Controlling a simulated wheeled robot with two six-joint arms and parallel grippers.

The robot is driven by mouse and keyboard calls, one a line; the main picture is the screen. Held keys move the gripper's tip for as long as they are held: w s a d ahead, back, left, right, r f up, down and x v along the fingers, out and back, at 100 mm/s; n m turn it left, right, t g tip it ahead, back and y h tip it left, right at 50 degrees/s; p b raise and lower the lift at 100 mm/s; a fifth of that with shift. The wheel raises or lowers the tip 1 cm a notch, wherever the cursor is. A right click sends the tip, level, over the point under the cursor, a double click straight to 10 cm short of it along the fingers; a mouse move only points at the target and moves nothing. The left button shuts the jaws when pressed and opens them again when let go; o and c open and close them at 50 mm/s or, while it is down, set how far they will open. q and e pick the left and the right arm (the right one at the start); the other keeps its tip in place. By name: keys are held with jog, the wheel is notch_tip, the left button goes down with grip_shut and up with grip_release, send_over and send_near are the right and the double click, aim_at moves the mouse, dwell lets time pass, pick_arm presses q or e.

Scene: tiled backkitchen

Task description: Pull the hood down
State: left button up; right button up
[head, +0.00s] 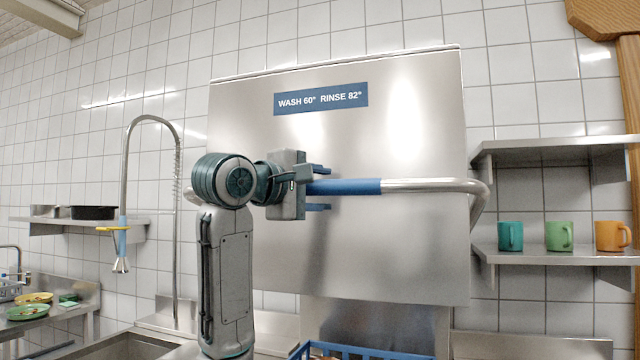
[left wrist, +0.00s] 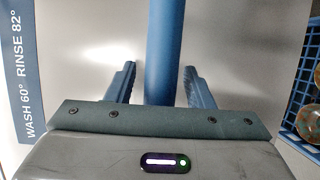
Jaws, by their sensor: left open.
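The steel dishwasher hood (head: 400,250) is raised, with a blue label reading WASH 60° RINSE 82°. A bar handle (head: 425,185) runs across its front, with a blue grip sleeve (head: 345,187). My left gripper (head: 319,188) is open at the left part of the sleeve, one finger above and one below it. In the left wrist view the blue sleeve (left wrist: 160,50) passes between the two spread fingers (left wrist: 158,85), with a gap on each side. My right gripper is not in view.
A blue rack (head: 365,352) stands below the hood; its edge also shows in the left wrist view (left wrist: 300,95). Shelves with several mugs (head: 558,236) are at the right. A spray tap (head: 122,240) and a sink (head: 125,347) are at the left.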

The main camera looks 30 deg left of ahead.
pick_arm(q)
jog(key=shift+w, duration=0.3)
jog(key=shift+s, duration=0.1)
grip_shut()
jog(key=shift+f, duration=0.2)
